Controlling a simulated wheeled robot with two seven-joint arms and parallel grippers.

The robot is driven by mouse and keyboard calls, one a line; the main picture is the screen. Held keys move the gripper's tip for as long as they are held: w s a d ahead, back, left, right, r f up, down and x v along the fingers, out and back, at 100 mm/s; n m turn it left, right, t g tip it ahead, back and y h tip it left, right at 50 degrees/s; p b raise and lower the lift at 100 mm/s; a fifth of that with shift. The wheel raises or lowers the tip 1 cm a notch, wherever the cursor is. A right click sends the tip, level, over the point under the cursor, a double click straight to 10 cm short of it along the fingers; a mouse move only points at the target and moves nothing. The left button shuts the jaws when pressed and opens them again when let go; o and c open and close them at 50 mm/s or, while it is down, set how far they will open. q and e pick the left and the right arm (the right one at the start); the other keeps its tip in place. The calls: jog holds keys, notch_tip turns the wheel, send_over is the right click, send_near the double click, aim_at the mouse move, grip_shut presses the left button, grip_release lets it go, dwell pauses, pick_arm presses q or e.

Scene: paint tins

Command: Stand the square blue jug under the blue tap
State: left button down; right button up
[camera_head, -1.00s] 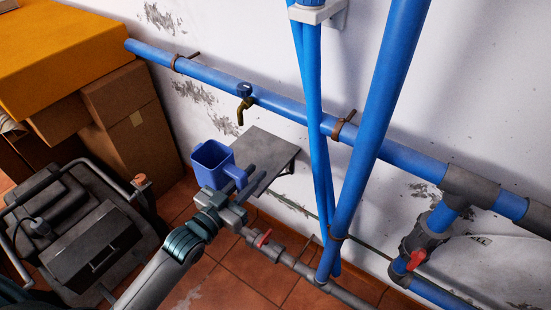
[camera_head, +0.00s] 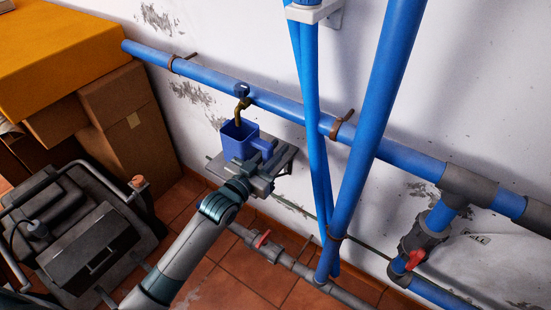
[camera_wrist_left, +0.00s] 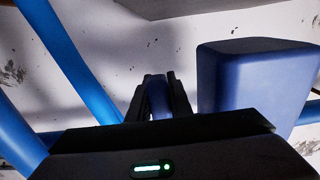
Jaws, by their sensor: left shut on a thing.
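The square blue jug (camera_head: 240,145) is upright with its open mouth up, in front of the grey wall shelf (camera_head: 282,160) in the head view. The blue tap (camera_head: 242,90) has a brass spout (camera_head: 238,113) that hangs down at the jug's mouth. My left gripper (camera_head: 264,160) is shut on the jug's handle; its fingers (camera_wrist_left: 160,97) flank the handle in the wrist view. There the jug's body (camera_wrist_left: 255,82) is beside them, and a gap shows between it and the grey slab at the top. My right gripper is not in view.
A blue pipe (camera_head: 195,73) carries the tap along the wall. Slanting blue pipes (camera_head: 385,100) stand right of the shelf. A grey pipe with a red valve (camera_head: 263,238) runs low. Cardboard boxes (camera_head: 130,125) and a dark case (camera_head: 90,250) are at left.

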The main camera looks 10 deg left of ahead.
pick_arm(q)
jog(key=shift+f, duration=1.75)
jog(key=shift+f+b, duration=0.1)
jog(key=shift+b, duration=0.2)
jog(key=c, duration=1.6)
grip_release()
jog(key=shift+s, duration=0.15)
jog(key=v, duration=1.1)
jog(key=shift+s+a, duration=0.15)
jog(key=shift+s, duration=0.2)
